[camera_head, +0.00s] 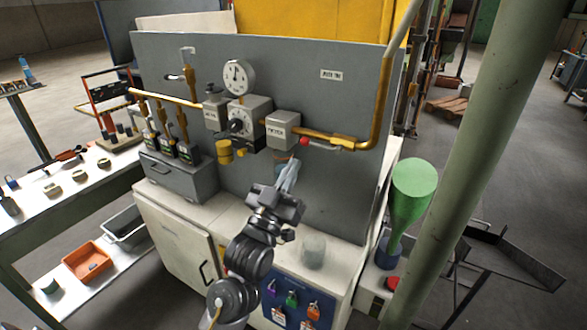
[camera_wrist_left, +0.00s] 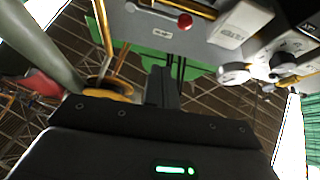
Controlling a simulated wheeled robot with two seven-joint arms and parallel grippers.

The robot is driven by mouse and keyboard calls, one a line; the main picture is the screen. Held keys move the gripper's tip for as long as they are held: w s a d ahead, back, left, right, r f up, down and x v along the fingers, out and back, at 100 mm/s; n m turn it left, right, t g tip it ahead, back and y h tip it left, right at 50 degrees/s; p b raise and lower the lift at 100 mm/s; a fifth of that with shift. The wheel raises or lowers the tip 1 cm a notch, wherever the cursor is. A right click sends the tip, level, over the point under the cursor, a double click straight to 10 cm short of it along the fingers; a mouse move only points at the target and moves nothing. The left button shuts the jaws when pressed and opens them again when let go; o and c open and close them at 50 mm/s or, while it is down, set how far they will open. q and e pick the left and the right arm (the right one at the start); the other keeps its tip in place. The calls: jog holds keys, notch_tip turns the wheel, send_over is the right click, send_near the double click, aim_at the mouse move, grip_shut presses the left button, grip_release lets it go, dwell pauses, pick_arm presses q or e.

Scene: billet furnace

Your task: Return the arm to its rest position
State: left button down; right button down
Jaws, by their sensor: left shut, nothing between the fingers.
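My left arm rises from the bottom middle of the head view, in front of the grey panel (camera_head: 320,210). Its left gripper (camera_head: 278,203) is in front of the panel, above the pale cabinet top, and apart from the pipe fittings. In the left wrist view the dark fingers (camera_wrist_left: 164,88) are together with nothing between them. A slim pale blue shape (camera_head: 289,175) shows just beyond the gripper; I cannot tell what it is. My right gripper is in neither view.
The panel carries a brass pipe (camera_head: 380,95), a round gauge (camera_head: 239,77) and a red-tipped valve lever (camera_head: 305,141). A clear jar (camera_head: 313,250) stands right of the arm. A green funnel-like vessel (camera_head: 413,190) and a thick post (camera_head: 480,150) stand further right. A white bench (camera_head: 95,185) is at left.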

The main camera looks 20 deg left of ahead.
pick_arm(q)
jog(key=s+a+f+g+y, duration=0.1)
jog(key=s+f+g, duration=0.35)
jog(key=f, duration=0.65)
jog(key=s+a+f+g, duration=0.1)
jog(key=s+f+g, duration=0.4)
jog(key=f, duration=0.7)
jog(key=s+a+f+m+g+y, duration=0.1)
jog(key=s+f+g, duration=0.5)
jog(key=s, duration=0.5)
jog(key=s+a+f+g+y, duration=0.1)
jog(key=s+a+f+g, duration=0.1)
jog(key=s+f+g, duration=0.6)
jog(key=s+f+t, duration=0.1)
jog(key=s+f, duration=0.1)
jog(key=f, duration=1.2)
jog(key=s+f+t, duration=0.1)
jog(key=s+f, duration=0.1)
jog(key=f, duration=1.2)
jog(key=s+a+f+g, duration=0.1)
jog(key=s+a+f, duration=0.1)
jog(key=s+f, duration=1.1)
jog(key=s, duration=0.2)
jog(key=shift+s+a+m, duration=0.2)
jog(key=shift+s+m, duration=0.15)
jog(key=shift+m, duration=0.05)
